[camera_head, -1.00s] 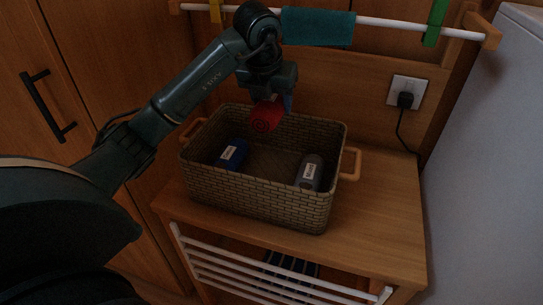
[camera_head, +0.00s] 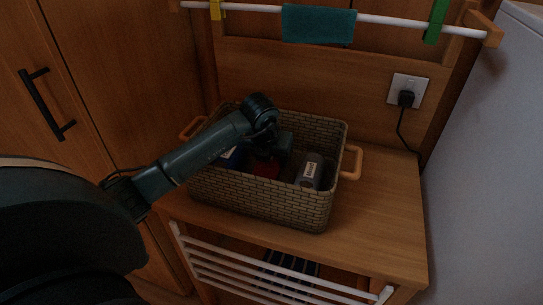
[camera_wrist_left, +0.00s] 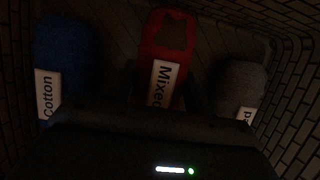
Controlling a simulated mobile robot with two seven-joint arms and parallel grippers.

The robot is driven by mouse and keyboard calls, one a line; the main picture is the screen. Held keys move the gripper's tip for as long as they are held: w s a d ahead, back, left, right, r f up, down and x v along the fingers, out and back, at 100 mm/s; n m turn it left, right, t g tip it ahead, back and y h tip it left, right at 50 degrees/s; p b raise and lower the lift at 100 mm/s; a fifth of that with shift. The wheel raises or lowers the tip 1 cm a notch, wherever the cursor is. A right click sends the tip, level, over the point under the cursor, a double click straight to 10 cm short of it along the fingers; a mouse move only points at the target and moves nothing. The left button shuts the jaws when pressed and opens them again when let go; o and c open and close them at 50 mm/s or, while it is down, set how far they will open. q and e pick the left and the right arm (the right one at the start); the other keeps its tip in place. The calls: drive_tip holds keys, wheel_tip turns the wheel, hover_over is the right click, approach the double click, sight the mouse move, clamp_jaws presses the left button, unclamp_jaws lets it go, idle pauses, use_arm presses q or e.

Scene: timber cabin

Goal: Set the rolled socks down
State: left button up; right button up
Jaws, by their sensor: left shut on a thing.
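The red rolled socks (camera_head: 265,169) are low inside the woven basket (camera_head: 262,201), mostly hidden by my left gripper (camera_head: 268,158) in the head view. In the left wrist view the red socks (camera_wrist_left: 165,55) carry a label reading "Mixed" and lie between the fingers. My left gripper is shut on them. A blue roll (camera_head: 232,157) labelled "Cotton" lies to their left, and it also shows in the left wrist view (camera_wrist_left: 66,50). A grey roll (camera_head: 309,171) lies to their right, also in the left wrist view (camera_wrist_left: 243,85). I cannot tell whether the red socks touch the basket floor.
The basket with its orange handles stands on a wooden bench (camera_head: 385,215). A white rail (camera_head: 395,22) with a teal cloth (camera_head: 318,24) and clips runs above. A socket with a plug (camera_head: 406,97) is on the wall. The bench is clear right of the basket.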

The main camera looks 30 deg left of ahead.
use_arm(q)
drive_tip(key=o, duration=1)
drive_tip(key=shift+r, duration=0.3)
drive_tip(key=v, duration=1.1)
drive_tip(key=shift+s+r, duration=0.2)
drive_tip(key=shift+s, duration=0.05)
